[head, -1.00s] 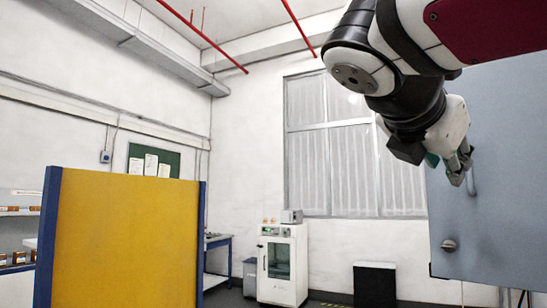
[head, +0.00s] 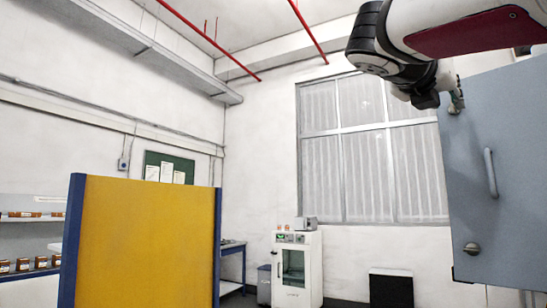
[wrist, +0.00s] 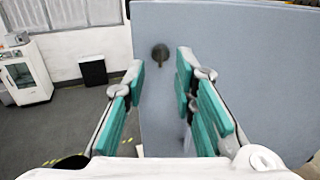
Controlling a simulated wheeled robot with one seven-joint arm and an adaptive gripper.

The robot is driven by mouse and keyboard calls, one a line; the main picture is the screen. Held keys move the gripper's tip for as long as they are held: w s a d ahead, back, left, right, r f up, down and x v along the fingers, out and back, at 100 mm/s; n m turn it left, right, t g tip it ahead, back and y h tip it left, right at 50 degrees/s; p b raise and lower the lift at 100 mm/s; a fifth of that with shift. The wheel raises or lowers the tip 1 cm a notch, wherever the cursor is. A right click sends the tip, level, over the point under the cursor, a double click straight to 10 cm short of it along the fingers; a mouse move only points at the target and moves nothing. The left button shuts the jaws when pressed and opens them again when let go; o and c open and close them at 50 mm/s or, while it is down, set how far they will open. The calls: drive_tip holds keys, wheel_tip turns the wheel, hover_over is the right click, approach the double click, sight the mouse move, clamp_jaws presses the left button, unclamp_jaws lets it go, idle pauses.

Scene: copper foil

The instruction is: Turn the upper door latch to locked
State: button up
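The blue-grey door (head: 510,190) stands at the right in the head view and fills the middle and right of the wrist view (wrist: 240,60). The upper latch (wrist: 160,53), a small dark knob near the door's upper left corner, shows between my fingertips in the wrist view. My gripper (head: 455,100) is beside it; in the wrist view my gripper (wrist: 160,70) is open, with a teal-padded finger on either side of the latch. I see no clear contact. The latch's turn is too small to read. The lower latch (head: 472,248) sits near the door's bottom left.
A vertical handle (head: 490,173) stands out from the door between the latches. A yellow panel (head: 145,245) is at the left. A white cabinet (head: 297,265) and a black bin (head: 391,288) stand by the far wall.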

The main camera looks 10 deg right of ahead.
sight(452, 106)
drive_tip(key=shift+x, duration=2.2)
clamp_jaws()
